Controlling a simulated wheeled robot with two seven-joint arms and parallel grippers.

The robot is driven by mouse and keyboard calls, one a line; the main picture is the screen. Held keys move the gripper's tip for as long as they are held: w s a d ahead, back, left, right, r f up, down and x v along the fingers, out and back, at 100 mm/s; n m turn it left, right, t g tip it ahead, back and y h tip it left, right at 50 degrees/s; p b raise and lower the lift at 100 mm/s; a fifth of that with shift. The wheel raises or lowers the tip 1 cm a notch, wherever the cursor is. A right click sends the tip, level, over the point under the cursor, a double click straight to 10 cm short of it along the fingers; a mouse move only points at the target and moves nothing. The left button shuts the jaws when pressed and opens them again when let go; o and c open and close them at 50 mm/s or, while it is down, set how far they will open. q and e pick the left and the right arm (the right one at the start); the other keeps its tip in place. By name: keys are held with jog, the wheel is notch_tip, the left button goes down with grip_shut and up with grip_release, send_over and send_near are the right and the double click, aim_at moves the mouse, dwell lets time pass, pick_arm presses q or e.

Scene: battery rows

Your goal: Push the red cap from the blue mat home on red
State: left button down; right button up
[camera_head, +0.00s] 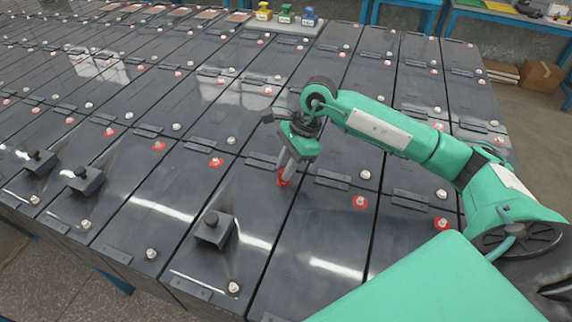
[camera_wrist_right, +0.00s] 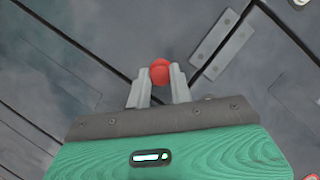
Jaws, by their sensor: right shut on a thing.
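My right gripper (camera_head: 286,172) reaches down onto a dark battery top in the middle of the head view. It is shut on the red cap (camera_head: 284,181), which shows as a small red patch at the fingertips. In the right wrist view the cap (camera_wrist_right: 159,71) is a round red piece between the two grey fingertips (camera_wrist_right: 158,80). The fingers and cap hide what lies under it, so I cannot tell whether it sits on a terminal. Red-ringed terminals (camera_head: 360,202) show on neighbouring batteries. I cannot make out a blue mat. My left gripper is not in view.
Black blocks with knobs (camera_head: 213,228) stand on some front batteries. A pale tray (camera_head: 285,27) at the back holds yellow, green and blue pieces. Cardboard boxes (camera_head: 541,75) stand at right.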

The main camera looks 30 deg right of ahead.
jog(key=shift+f+b, duration=0.4)
dwell(0.5)
jog(key=o, duration=1.5)
jog(key=shift+r, duration=0.2)
jog(key=shift+r+p, duration=1.35)
jog(key=shift+r, duration=2)
